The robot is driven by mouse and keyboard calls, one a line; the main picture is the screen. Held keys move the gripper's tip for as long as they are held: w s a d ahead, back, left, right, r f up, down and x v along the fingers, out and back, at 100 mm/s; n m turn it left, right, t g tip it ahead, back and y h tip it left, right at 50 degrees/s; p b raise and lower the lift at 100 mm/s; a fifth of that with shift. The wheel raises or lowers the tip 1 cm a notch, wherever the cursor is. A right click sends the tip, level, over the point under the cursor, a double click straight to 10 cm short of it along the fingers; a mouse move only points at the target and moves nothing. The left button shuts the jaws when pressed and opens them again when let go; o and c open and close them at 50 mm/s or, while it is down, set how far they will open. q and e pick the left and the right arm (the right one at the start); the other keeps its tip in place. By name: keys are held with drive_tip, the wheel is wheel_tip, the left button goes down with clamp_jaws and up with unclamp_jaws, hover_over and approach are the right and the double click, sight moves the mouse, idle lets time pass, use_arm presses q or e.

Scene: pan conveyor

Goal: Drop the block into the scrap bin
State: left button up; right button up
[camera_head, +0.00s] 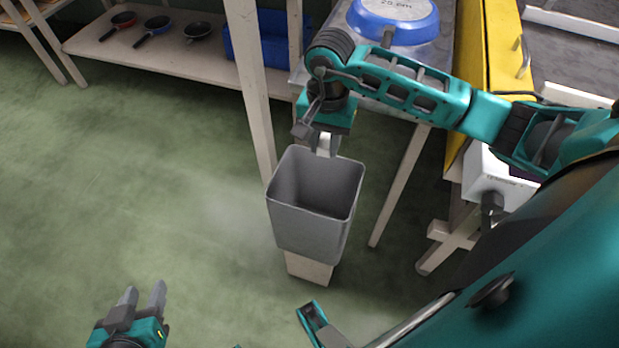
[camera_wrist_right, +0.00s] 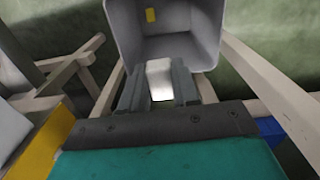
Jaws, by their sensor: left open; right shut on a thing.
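The scrap bin (camera_head: 308,228) is a grey, open-topped square container on a pale stand in the middle of the head view. My right gripper (camera_head: 316,141) is above the far rim of the bin, pointing down. It is shut on a whitish block (camera_head: 325,144). In the right wrist view the block (camera_wrist_right: 159,78) sits between the two grey fingers, and the bin (camera_wrist_right: 204,50) opens just beyond it. My left gripper (camera_head: 144,292) is open and empty, low at the bottom left, away from the bin.
A small yellow patch (camera_wrist_right: 151,15) shows inside the bin; I cannot tell what it is. A metal table with a blue upturned pan (camera_head: 395,22) stands behind my right arm. Several pans (camera_head: 157,24) and a blue crate (camera_head: 262,42) are on a low shelf. Green floor lies clear at left.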

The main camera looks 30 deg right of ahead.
wheel_tip(320, 180, down, 6)
drive_tip(key=b, duration=0.3)
drive_tip(key=shift+r, duration=0.15)
drive_tip(key=o, duration=1.1)
wheel_tip(320, 180, up, 13)
drive_tip(key=shift+f+p, duration=0.1)
drive_tip(key=shift+p, duration=0.95)
